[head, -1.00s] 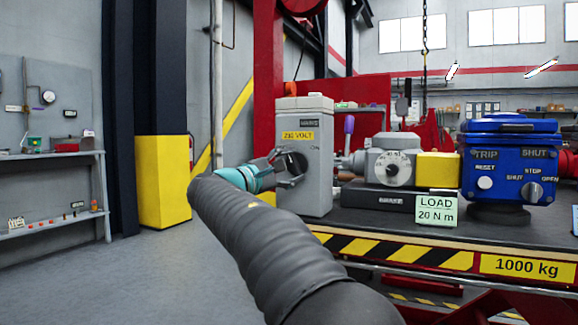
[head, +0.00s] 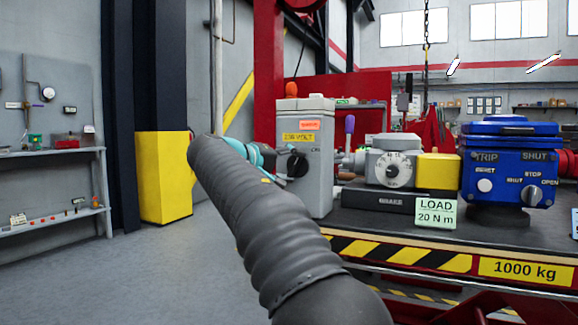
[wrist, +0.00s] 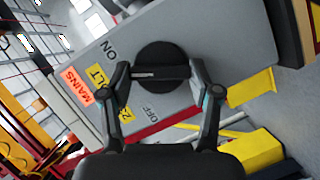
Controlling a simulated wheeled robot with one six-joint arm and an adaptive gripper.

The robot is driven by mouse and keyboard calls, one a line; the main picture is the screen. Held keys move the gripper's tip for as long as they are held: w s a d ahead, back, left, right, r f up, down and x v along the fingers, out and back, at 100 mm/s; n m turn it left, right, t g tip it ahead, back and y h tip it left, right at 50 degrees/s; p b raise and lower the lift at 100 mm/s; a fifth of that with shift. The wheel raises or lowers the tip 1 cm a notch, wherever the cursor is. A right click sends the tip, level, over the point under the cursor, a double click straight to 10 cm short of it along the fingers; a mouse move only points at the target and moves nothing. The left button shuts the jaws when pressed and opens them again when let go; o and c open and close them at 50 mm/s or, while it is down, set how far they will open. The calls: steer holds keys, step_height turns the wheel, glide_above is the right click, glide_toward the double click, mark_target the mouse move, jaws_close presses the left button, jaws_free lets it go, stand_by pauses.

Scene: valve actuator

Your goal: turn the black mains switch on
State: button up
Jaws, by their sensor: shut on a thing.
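The black mains switch (head: 297,164) is a round knob with a raised bar on the front of a grey box (head: 318,190). In the wrist view the switch (wrist: 163,62) has its bar crosswise. A pale line on the bar's left half points between the ON and OFF lettering. My gripper (wrist: 161,73) is shut on this bar, with one finger at each end. In the head view my gripper (head: 277,164) reaches the switch from the left, and its fingers are partly hidden.
An orange label (head: 309,125) and a yellow voltage label (head: 299,138) are on the box. To its right on the bench are a grey gearbox with a dial (head: 394,170), a green load card (head: 436,212) and a blue actuator (head: 510,165). A yellow post guard (head: 164,180) stands left.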

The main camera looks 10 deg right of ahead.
steer(key=shift+m+y, duration=0.5)
steer(key=shift+m, duration=0.4)
steer(key=o, duration=1.1)
steer(key=shift+o, duration=0.2)
steer(key=v, duration=1.2)
steer(key=shift+d, duration=0.1)
